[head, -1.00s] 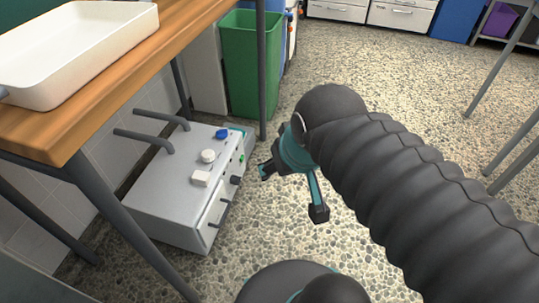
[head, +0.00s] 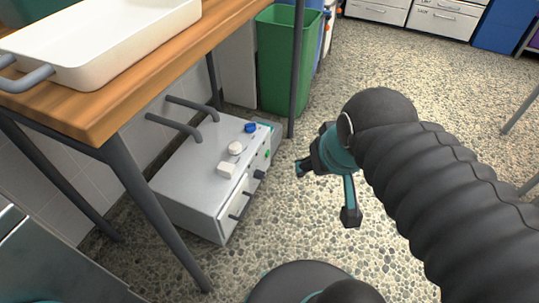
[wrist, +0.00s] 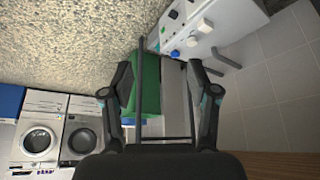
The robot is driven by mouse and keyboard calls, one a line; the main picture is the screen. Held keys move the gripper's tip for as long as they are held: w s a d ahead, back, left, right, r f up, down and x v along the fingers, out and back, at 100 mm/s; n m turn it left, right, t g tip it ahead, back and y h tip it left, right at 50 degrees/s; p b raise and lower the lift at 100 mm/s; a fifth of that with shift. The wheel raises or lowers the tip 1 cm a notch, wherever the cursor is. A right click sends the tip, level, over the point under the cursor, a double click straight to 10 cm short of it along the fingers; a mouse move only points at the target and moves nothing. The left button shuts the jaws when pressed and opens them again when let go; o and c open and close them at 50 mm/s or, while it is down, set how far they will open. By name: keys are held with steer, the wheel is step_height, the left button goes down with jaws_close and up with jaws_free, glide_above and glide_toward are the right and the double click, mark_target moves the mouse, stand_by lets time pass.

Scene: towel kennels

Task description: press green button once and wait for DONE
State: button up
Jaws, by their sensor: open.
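A grey-white box (head: 190,185) with dark handles on top stands on the floor beside a table. On its front face, a small green button (head: 267,153) shows near the far end, with dark knobs below and beside it. The box also shows at the top right of the wrist view (wrist: 222,14). My gripper (head: 326,192) is open and empty, to the right of the box's front face and apart from it. In the wrist view my two fingers (wrist: 160,78) are spread with nothing between them. No DONE text is readable.
The wooden table (head: 150,75) with a white tray (head: 110,50) overhangs the box's left side; its dark leg (head: 160,215) stands in front. A green bin (head: 283,60) is behind the box. Speckled floor (head: 420,70) is open to the right.

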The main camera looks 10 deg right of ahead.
jaws_close()
stand_by(1.1)
